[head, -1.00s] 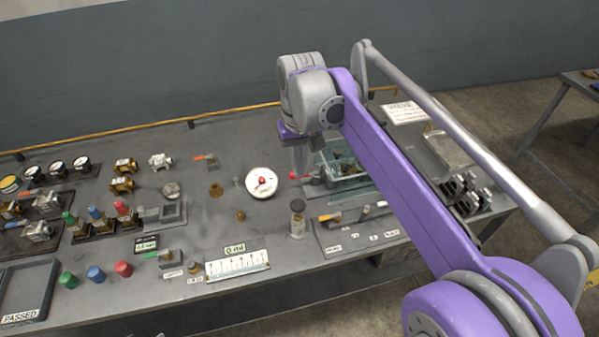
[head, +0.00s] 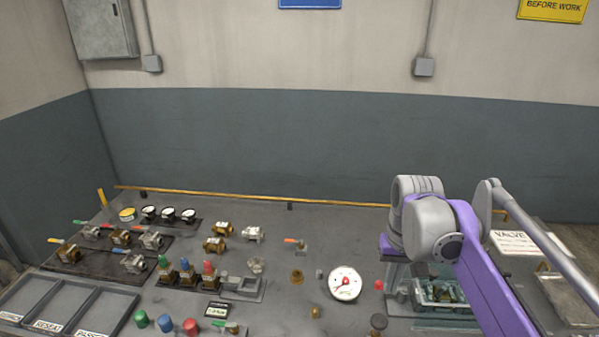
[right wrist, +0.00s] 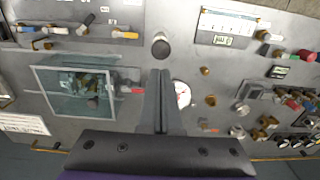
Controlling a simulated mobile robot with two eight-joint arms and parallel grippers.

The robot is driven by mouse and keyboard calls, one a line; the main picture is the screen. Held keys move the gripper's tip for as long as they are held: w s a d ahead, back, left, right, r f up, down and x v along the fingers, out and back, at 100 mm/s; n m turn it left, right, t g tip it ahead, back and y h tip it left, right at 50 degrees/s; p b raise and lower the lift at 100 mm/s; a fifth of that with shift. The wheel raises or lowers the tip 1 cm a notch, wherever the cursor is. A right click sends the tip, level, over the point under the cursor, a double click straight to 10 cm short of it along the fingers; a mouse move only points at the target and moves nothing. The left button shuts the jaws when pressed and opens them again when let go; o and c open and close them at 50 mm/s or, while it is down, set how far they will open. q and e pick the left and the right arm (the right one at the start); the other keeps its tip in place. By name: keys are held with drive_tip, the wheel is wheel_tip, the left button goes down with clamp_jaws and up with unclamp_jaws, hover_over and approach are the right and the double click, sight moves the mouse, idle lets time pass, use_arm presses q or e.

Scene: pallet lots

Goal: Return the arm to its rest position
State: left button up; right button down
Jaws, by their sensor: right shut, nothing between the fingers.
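My right arm comes in from the right in the head view. Its gripper (head: 393,272) points down above the bench, beside a clear-walled box (head: 440,292). In the right wrist view the two fingers (right wrist: 160,76) lie together with nothing between them. They hang over the bench between the clear box (right wrist: 85,90) and the white round gauge (right wrist: 182,94), which the fingers partly cover. The gauge (head: 345,283) also shows in the head view. My left gripper is in neither view.
The grey bench (head: 290,225) holds brass valves (head: 214,244), colored caps (head: 165,323), trays (head: 105,312) at the left and small dial gauges (head: 168,213). A yellow rail (head: 250,199) runs along its back edge, before the wall. The space above the bench's left half is free.

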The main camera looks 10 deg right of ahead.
drive_tip(key=s+a+f+n+t, duration=0.1)
drive_tip(key=s+a+f+t, duration=0.1)
drive_tip(key=s+f, duration=0.5)
drive_tip(key=s+a+f+n+t, duration=0.1)
drive_tip(key=s+a+f+t, duration=0.2)
drive_tip(key=s+a+f, duration=0.2)
drive_tip(key=s+f, duration=0.3)
drive_tip(key=shift+f+n+t, duration=0.25)
drive_tip(key=shift+n+t, duration=0.05)
idle(4.1)
